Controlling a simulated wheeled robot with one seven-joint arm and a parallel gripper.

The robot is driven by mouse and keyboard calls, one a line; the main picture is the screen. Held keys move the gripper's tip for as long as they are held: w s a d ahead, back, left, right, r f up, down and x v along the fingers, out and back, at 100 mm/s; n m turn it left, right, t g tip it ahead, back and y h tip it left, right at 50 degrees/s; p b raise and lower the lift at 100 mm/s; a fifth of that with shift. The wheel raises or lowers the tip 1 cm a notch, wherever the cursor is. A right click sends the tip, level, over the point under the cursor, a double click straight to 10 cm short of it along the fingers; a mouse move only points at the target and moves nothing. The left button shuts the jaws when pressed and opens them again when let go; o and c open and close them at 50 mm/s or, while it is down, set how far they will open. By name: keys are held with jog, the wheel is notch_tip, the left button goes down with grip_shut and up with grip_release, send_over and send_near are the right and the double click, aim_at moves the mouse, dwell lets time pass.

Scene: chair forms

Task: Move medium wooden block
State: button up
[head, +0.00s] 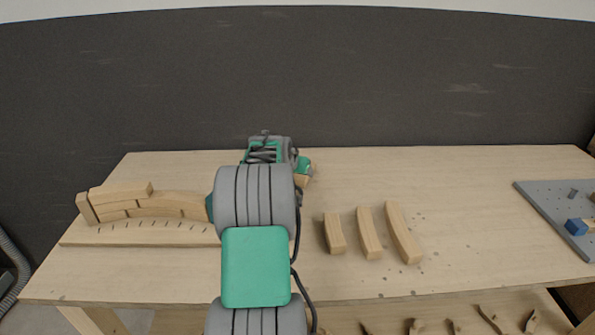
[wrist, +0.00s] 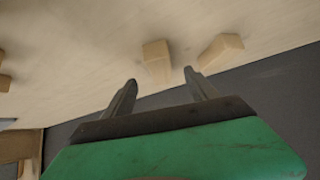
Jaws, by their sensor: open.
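Three curved wooden blocks of different lengths stand in a row on the table right of my arm in the head view: a short one (head: 334,233), a medium one (head: 370,234) and a long one (head: 403,233). My gripper (wrist: 160,77) is open in the wrist view, with its fingers apart. A light wooden block (wrist: 157,60) shows between and beyond the fingertips, and another (wrist: 221,52) lies to its right. I cannot tell which blocks these are. In the head view my arm hides most of the gripper; a small piece of wood (head: 303,181) shows beside it.
A wooden form (head: 140,233) with several fitted blocks stands on the left of the table (head: 460,190). A grey pegboard (head: 555,210) with a blue part (head: 576,227) lies at the right edge. The table between the curved blocks and pegboard is clear. A dark wall (head: 420,80) stands behind.

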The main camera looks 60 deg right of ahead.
jog(key=p+x, duration=0.1)
jog(key=x, duration=0.6)
jog(key=shift+d+f, duration=0.25)
jog(key=shift+f, duration=0.1)
jog(key=shift+c, duration=0.4)
grip_shut()
